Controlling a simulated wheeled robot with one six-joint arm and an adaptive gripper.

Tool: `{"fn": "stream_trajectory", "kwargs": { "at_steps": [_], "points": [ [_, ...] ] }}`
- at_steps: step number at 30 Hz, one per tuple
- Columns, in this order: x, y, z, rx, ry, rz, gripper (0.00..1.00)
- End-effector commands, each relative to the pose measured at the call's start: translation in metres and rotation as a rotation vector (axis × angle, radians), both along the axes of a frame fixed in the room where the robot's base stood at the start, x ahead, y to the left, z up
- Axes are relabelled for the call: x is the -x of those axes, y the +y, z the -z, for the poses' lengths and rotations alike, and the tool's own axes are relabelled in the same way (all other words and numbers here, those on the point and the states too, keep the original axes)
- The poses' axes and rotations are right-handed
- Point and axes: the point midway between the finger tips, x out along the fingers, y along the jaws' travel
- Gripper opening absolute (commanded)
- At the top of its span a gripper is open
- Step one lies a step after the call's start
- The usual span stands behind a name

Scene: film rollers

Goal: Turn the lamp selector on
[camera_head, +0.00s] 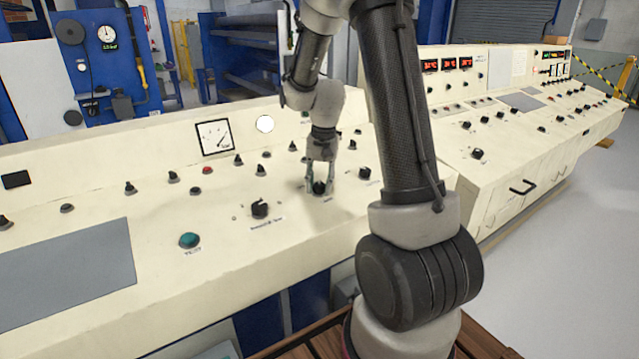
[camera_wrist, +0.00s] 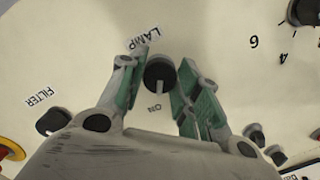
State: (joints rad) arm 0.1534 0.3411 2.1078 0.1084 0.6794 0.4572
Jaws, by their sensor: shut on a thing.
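The lamp selector (camera_wrist: 160,74) is a round black knob with a white pointer line, between the printed words LAMP and ON in the wrist view. Its pointer line faces the ON mark. My gripper (camera_wrist: 161,70) reaches down over it, one green-padded finger on each side, and is shut on the knob. In the head view the selector (camera_head: 319,188) shows as a dark knob between the fingertips of my gripper (camera_head: 320,183) on the cream console.
A black knob (camera_head: 365,173) stands close to the right, and a larger selector (camera_head: 260,209) to the left. The FILTER knob (camera_wrist: 52,121) is near in the wrist view. A teal button (camera_head: 189,240) sits at the front left. Several small switches stand behind.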

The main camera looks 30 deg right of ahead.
Motion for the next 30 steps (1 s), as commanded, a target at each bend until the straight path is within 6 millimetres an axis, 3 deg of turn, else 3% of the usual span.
{"fn": "stream_trajectory", "kwargs": {
  "at_steps": [17,18,21,30],
  "points": [
    [-0.0001,-0.0001,-0.0001,-0.003,-0.001,0.033,0.09],
    [-0.0001,-0.0001,-0.0001,-0.003,0.0,0.032,0.38],
    [-0.0001,-0.0001,-0.0001,-0.003,0.0,0.032,0.54],
    [-0.0001,-0.0001,-0.0007,-0.002,-0.001,0.031,0.54]
  ]
}}
